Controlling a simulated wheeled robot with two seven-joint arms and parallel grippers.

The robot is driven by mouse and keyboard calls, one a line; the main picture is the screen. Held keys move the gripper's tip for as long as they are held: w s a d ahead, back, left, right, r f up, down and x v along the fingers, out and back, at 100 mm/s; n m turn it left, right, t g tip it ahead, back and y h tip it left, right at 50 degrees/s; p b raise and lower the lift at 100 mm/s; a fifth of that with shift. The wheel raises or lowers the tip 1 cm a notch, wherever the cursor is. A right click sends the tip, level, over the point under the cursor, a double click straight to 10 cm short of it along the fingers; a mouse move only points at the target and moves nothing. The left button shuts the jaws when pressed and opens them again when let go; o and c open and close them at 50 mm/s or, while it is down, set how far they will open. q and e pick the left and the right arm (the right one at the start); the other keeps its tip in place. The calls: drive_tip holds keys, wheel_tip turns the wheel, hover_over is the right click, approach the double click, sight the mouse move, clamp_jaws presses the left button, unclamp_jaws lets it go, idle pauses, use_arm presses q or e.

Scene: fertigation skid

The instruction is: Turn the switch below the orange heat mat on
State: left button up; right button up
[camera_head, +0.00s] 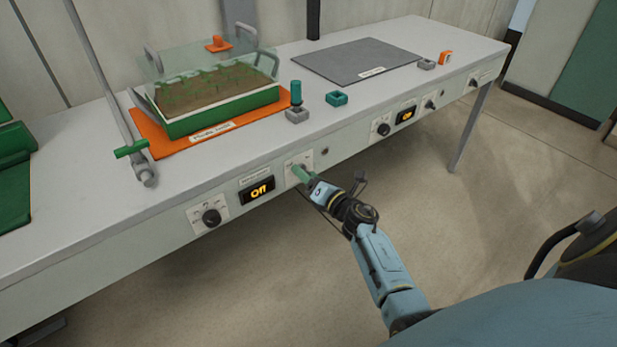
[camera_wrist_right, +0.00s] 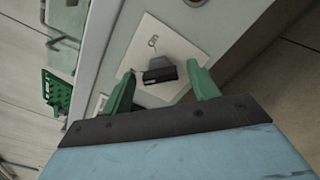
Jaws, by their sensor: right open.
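The orange heat mat (camera_head: 150,137) lies on the bench with a green-rimmed seedling tray (camera_head: 222,113) on it. On the bench's front face below it are a dark round knob (camera_head: 211,217), a display (camera_head: 258,190) reading "Off", and a pale switch plate (camera_head: 291,171). My right gripper (camera_head: 298,173) is at that plate and partly hides it. In the right wrist view, the black switch (camera_wrist_right: 160,71) sits between the green fingertips of my open right gripper (camera_wrist_right: 162,76), with gaps on both sides. My left gripper is not in view.
A grey mat (camera_head: 357,60) lies further right on the bench, with another knob (camera_head: 383,129) and a lit display (camera_head: 405,115) below it. A slanted pole with a green handle (camera_head: 130,149) stands left of the orange mat. The floor in front is clear.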

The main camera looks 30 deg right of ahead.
drive_tip(key=shift+c, duration=0.3)
drive_tip(key=c, duration=0.9)
drive_tip(key=shift+c, duration=0.2)
drive_tip(key=shift+m, duration=0.3)
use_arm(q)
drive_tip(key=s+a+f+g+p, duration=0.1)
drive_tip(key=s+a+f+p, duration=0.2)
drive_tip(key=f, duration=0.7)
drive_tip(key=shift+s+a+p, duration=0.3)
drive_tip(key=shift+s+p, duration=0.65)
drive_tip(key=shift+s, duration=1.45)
use_arm(e)
drive_tip(key=shift+f+m, duration=0.15)
drive_tip(key=shift+m, duration=8.65)
